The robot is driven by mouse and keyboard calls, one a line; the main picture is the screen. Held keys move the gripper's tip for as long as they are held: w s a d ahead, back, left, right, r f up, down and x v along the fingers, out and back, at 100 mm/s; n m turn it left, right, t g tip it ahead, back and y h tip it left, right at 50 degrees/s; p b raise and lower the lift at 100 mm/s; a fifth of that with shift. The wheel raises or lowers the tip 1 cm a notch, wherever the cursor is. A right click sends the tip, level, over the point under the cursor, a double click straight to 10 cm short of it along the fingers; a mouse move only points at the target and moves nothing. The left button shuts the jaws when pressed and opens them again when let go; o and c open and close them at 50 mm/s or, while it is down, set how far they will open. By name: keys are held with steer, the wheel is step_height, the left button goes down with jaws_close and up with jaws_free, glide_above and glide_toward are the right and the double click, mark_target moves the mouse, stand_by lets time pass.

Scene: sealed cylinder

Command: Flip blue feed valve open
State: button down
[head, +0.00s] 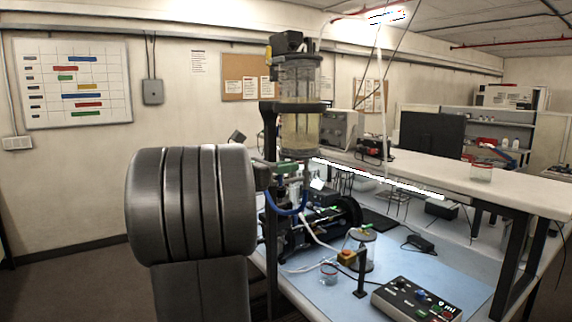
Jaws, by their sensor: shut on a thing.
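A clear cylinder tank (300,90) with a cloudy, yellowish lower part stands upright in a black stand. A green fitting (289,168) is just below it, and a blue curved tube or hose (284,210) loops beneath. I cannot make out a blue valve handle or whether the valve is open or closed. My thick dark grey arm link fills the left foreground. It covers the area left of the stand, and my gripper cannot be made out beyond it. Any hold on the valve is hidden.

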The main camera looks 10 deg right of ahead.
steer(key=c, duration=1.4)
jaws_free()
steer(key=shift+c, duration=0.2)
steer(key=b+v, duration=0.2)
steer(key=v, duration=1.1)
steer(key=shift+a+b, duration=0.35)
steer(key=shift+a, duration=0.05)
steer(key=shift+d, duration=0.1)
steer(key=p+x, duration=0.2)
steer(key=x, duration=1.1)
steer(key=shift+d, duration=0.35)
steer(key=shift+a+p, duration=0.15)
steer(key=shift+p, duration=0.2)
